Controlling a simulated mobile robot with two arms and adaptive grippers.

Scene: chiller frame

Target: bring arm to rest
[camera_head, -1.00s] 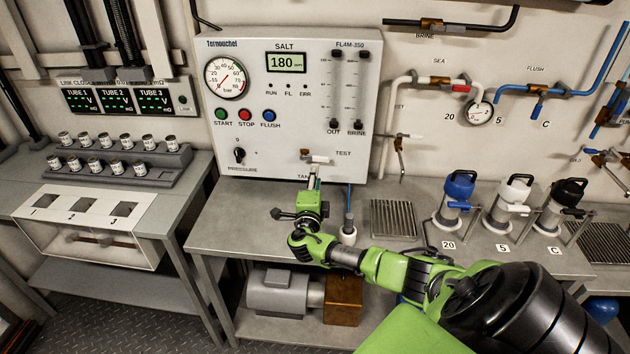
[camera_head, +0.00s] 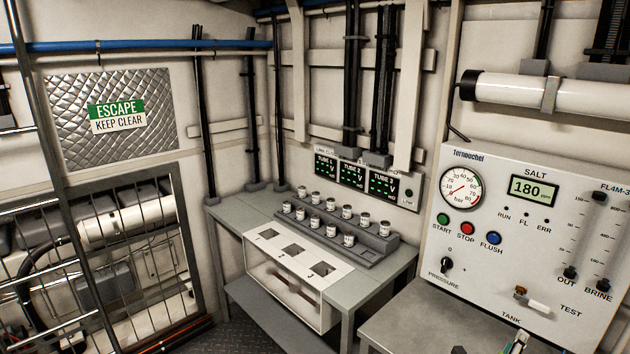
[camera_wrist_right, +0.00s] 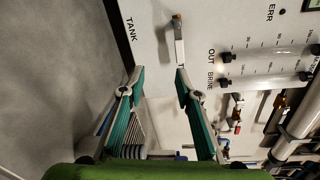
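My right gripper (camera_wrist_right: 158,76) is open, with its two green-lined fingers apart in the right wrist view. No object shows held between them. Its fingers point at the white panel (camera_wrist_right: 155,45). The small valve with a white lever (camera_wrist_right: 179,45) is just ahead, close to the right fingertip in that view; I cannot tell whether they touch. In the head view only a fingertip part of my right gripper (camera_head: 517,342) shows at the bottom edge, below the valve lever (camera_head: 538,307) marked TEST. The rest of my right arm is out of the frame. My left gripper is not in view.
The control panel (camera_head: 480,190) stands at the right above a grey bench (camera_head: 410,320). A second table (camera_head: 240,214) in the corner carries a stepped rack (camera_head: 362,240) of small canisters and a box with numbered slots. A barred grille (camera_head: 120,260) is at the left.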

